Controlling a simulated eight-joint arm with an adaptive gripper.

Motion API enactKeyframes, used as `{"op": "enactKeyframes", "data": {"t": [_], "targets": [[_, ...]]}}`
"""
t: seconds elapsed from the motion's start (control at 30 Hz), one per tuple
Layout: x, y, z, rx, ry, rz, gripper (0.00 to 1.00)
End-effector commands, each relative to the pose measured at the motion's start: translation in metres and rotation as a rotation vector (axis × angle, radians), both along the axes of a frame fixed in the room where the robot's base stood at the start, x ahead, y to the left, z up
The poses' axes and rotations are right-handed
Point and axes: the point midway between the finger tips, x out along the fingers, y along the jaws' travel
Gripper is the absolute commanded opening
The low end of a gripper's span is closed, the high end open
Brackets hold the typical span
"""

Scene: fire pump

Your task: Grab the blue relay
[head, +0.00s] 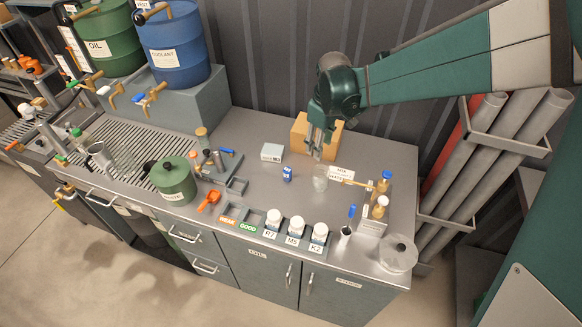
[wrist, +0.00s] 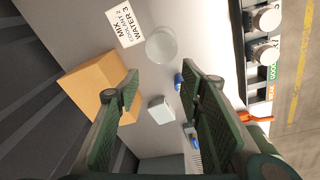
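The blue relay (head: 287,174) is a small dark blue block with white marking. It stands on the grey bench top, left of the clear glass (head: 320,180). In the wrist view the relay (wrist: 178,82) is partly hidden behind the right-hand finger. My gripper (head: 315,152) is above the bench, up and right of the relay in the head view. In the wrist view my gripper (wrist: 160,73) shows its two green fingers wide apart with nothing between the pads.
A cardboard-coloured box (head: 300,128) stands close behind my gripper. A small white box (head: 272,152) is left of it. A mixing sign (head: 340,172), labelled white jars (head: 296,227) and a green canister (head: 174,182) stand around. Bare bench lies in front of the relay.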

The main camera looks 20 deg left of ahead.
Motion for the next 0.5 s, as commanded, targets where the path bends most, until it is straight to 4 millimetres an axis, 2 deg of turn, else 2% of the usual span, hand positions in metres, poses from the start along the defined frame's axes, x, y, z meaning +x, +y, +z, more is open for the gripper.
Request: {"op": "enactKeyframes", "data": {"t": [0.1,0.5], "targets": [[0.004,0.024,-0.022,-0.014,0.017,0.054,0.38],[0.006,0.093,-0.093,-0.058,0.078,0.227,0.38]]}}
